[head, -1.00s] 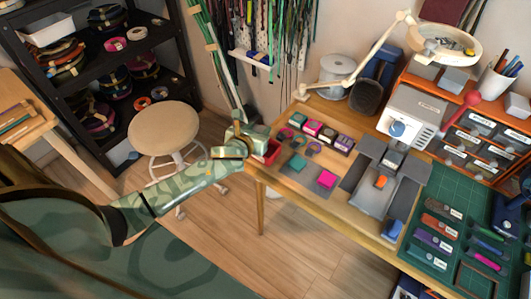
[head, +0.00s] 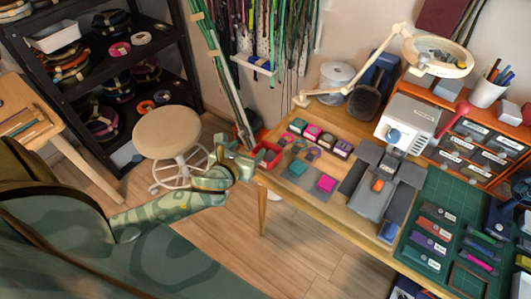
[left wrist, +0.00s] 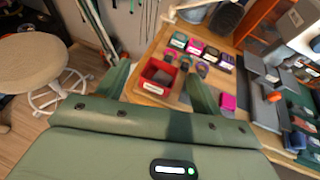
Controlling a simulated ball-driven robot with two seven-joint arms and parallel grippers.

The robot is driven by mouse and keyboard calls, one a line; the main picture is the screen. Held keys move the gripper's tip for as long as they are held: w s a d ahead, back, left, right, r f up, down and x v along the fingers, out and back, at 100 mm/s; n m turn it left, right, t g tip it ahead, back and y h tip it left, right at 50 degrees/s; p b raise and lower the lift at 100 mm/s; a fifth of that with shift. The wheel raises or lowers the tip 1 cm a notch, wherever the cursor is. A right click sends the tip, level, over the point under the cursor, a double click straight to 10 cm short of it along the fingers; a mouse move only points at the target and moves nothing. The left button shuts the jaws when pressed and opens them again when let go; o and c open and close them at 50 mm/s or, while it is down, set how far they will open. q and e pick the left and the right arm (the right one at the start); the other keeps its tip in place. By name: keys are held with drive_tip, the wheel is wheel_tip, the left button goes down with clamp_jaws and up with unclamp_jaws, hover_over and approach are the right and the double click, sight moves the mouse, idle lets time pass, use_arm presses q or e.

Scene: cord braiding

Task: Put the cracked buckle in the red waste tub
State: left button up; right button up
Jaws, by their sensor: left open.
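The red waste tub (head: 267,149) stands at the left end of the workbench, and it also shows in the left wrist view (left wrist: 147,84). A small dark shape shows inside it; I cannot tell whether it is a buckle. My left gripper (head: 243,163) is beside the tub, just left of the bench end. In the left wrist view its open fingers (left wrist: 160,90) stand apart either side of the tub, with nothing visibly held between them. I cannot pick out the cracked buckle; small purple rings (head: 313,153) lie on the bench right of the tub. My right gripper is not in view.
A row of small coloured boxes (head: 327,139) stands behind the rings. A teal block and a magenta block (head: 326,183) lie in front. A grey machine (head: 375,187) stands further right, before a green mat (head: 440,225). A round stool (head: 167,132) stands left of the bench.

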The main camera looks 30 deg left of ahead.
use_arm(q)
drive_tip(key=v, duration=0.5)
drive_tip(key=shift+s+r+p, duration=0.15)
drive_tip(key=shift+s+p, duration=0.2)
drive_tip(key=shift+p, duration=0.05)
drive_tip(key=s+a+f+n+g, duration=0.1)
drive_tip(key=s+f+n+g, duration=0.1)
drive_tip(key=s+f+n, duration=0.45)
drive_tip(key=s+a+f+n+g+h, duration=0.1)
drive_tip(key=s+a+f+n+g, duration=0.15)
drive_tip(key=f+n, duration=0.7)
drive_tip(key=s+a+f+n+g, duration=0.1)
drive_tip(key=s+f+n+g, duration=0.3)
drive_tip(key=f, duration=0.8)
drive_tip(key=s+d+f+n+g, duration=0.1)
drive_tip(key=s+d+f+n, duration=0.2)
drive_tip(key=s, duration=0.4)
drive_tip(key=s+d+f+n+g+h, duration=0.1)
drive_tip(key=s+d+f+n, duration=0.2)
drive_tip(key=s+f, duration=0.2)
drive_tip(key=s+d+f+n+g, duration=0.2)
drive_tip(key=s+d+f+n, duration=0.1)
drive_tip(key=s, duration=0.8)
drive_tip(key=shift+s+d+f+n+h, duration=0.3)
drive_tip(key=shift+d+f+n, duration=0.1)
drive_tip(key=shift+f+n, duration=0.2)
